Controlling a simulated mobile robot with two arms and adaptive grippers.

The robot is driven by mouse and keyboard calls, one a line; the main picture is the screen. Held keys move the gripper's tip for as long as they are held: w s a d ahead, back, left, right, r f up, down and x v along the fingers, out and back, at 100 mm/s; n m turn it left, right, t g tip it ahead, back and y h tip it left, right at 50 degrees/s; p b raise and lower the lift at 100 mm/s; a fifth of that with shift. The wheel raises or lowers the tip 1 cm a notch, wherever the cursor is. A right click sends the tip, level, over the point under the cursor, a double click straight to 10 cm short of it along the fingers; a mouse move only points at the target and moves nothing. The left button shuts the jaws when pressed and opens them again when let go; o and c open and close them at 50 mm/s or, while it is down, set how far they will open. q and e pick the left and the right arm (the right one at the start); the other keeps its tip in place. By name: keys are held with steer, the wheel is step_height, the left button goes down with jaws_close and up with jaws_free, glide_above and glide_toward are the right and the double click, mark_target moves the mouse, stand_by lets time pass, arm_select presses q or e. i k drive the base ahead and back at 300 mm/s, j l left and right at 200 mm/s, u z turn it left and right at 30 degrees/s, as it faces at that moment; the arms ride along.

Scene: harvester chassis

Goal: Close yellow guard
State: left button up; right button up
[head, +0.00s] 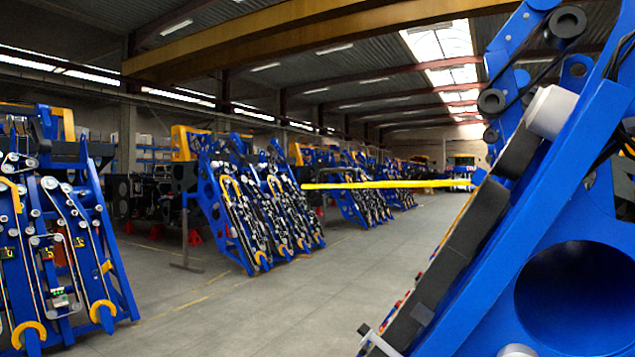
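A long, thin yellow bar (390,185), which looks like the yellow guard, stretches level across the middle of the head view. Its left end is free in front of the row of blue machines. Its right end comes close to the large blue chassis (520,255) on the right; I cannot tell where it is attached. The chassis fills the right side, close to me, with a large round opening, dark pads and rollers. Neither of my grippers shows in this view.
Blue harvester units with yellow parts stand at the left (60,235) and in a row at the middle (250,205). Small red stands (195,237) sit on the floor near them. The grey concrete floor (290,300) between the units and the near chassis is clear.

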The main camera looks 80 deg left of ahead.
mark_target(431, 184)
steer(key=u, duration=0.4)
steer(key=i+u, duration=0.15)
steer(key=u, duration=0.25)
steer(key=i+u, duration=0.1)
steer(key=u, duration=0.7)
steer(key=i+l+u, duration=0.1)
steer(key=u, duration=0.3)
